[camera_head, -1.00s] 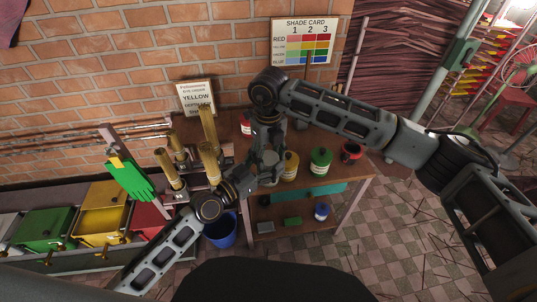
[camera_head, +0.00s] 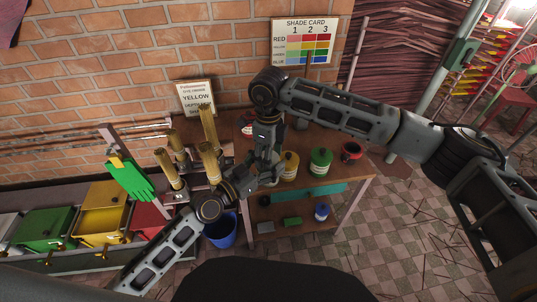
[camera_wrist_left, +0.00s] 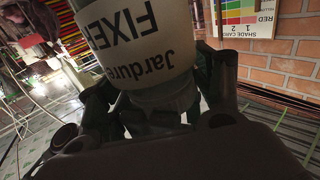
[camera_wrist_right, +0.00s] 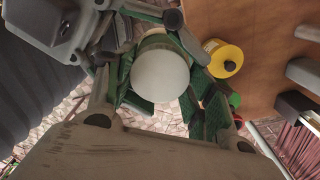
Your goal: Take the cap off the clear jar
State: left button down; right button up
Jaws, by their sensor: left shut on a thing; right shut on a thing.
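The clear jar shows large in the left wrist view with its pale FIXER label (camera_wrist_left: 130,30) upside down in the picture. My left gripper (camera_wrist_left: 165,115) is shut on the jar. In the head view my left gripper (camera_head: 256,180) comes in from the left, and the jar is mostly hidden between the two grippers. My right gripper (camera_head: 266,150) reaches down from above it. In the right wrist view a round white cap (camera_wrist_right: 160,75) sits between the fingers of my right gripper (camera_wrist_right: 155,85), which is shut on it. I cannot tell whether cap and jar are apart.
A yellow jar (camera_head: 289,168), a green jar (camera_head: 320,162) and a red pot (camera_head: 351,152) stand on the wooden table (camera_head: 365,172) to the right. Brass extruders (camera_head: 208,160) stand close on the left. A blue bucket (camera_head: 221,232) is on the floor.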

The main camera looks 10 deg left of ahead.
jog(key=shift+d, duration=0.1)
jog(key=o, duration=1.1)
jog(key=shift+r, duration=2.25)
jog(key=shift+c, duration=0.2)
